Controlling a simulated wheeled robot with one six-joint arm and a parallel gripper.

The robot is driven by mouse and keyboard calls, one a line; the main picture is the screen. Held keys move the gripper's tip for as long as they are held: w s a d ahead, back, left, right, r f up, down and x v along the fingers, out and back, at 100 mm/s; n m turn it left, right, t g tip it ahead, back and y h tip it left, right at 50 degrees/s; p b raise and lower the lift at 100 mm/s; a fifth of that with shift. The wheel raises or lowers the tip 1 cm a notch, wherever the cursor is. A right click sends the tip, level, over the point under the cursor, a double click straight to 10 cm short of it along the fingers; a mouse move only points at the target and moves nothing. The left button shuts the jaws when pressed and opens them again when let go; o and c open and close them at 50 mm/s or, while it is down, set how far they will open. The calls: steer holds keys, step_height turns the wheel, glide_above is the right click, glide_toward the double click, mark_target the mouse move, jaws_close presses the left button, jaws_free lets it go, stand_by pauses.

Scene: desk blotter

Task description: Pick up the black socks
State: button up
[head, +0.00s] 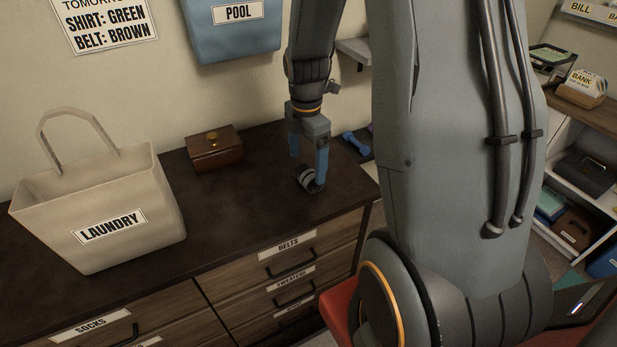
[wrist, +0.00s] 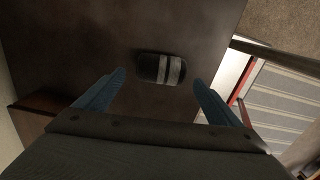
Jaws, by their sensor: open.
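The black socks (head: 310,179), a small dark bundle with light grey stripes, lie on the dark dresser top (head: 245,205) near its right end. They also show in the wrist view (wrist: 161,69), just beyond and between my fingertips. My gripper (head: 309,165) points down over the socks, and its blue fingers are spread. In the wrist view the two blue fingers (wrist: 160,85) stand apart with nothing between them. The arm hides part of the dresser's right side in the head view.
A laundry bag (head: 150,205) stands at the left of the dresser top. A brown wooden box (head: 214,155) sits at the back by the wall. A blue dumbbell (head: 355,144) is behind the gripper to the right. The dresser top between bag and socks is clear.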

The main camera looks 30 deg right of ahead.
mark_target(308, 171)
steer(key=shift+d+f+p, duration=0.2)
steer(key=shift+f+p, duration=0.55)
steer(key=shift+f, duration=1.9)
steer(key=c, duration=1.1)
steer(key=shift+c, duration=0.2)
steer(key=shift+r, duration=0.15)
